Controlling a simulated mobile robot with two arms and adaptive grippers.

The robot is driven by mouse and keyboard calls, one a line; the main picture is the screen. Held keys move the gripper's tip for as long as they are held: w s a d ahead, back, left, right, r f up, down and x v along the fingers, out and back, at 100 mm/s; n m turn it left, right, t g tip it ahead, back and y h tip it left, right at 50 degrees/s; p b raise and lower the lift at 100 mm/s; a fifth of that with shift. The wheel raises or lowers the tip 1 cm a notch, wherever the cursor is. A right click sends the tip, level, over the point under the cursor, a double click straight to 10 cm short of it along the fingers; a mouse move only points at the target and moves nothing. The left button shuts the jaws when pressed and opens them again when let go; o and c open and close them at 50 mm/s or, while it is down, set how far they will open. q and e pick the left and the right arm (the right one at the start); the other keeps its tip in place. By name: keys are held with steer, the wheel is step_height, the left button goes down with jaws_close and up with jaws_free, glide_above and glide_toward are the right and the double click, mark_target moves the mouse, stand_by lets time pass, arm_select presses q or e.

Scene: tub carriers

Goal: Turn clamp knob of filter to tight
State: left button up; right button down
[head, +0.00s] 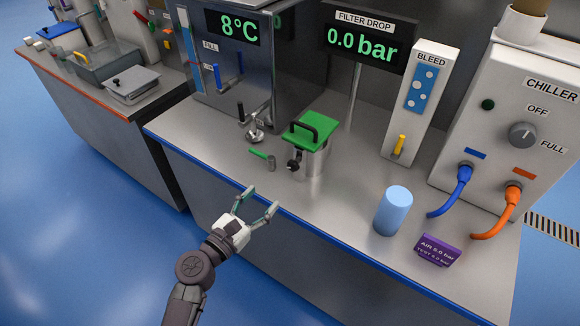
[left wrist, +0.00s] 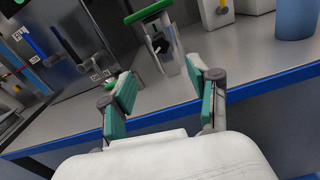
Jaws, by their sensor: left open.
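The filter is a metal canister (head: 315,165) with a green lid (head: 309,129) and a black handle on top, standing near the counter's front edge. Its black clamp knob (head: 293,166) sits on the lower left front of the canister. In the left wrist view the knob (left wrist: 159,45) shows beyond the fingers, below the green lid (left wrist: 149,12). My left gripper (head: 261,201) is open and empty at the counter's front edge, in front of the knob and apart from it. How far the knob is turned cannot be told. My right gripper is not in view.
A green-handled valve (head: 262,155) lies left of the filter. A blue cylinder (head: 393,211) and a purple sign (head: 438,250) stand to the right, before the chiller (head: 515,110). The bleed panel (head: 421,100) and the 0.0 bar display (head: 363,42) are behind.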

mark_target(291, 168)
arm_select(q)
steer(key=x, duration=1.3)
steer(key=shift+f, duration=0.1)
steer(key=shift+c, duration=0.2)
jaws_close()
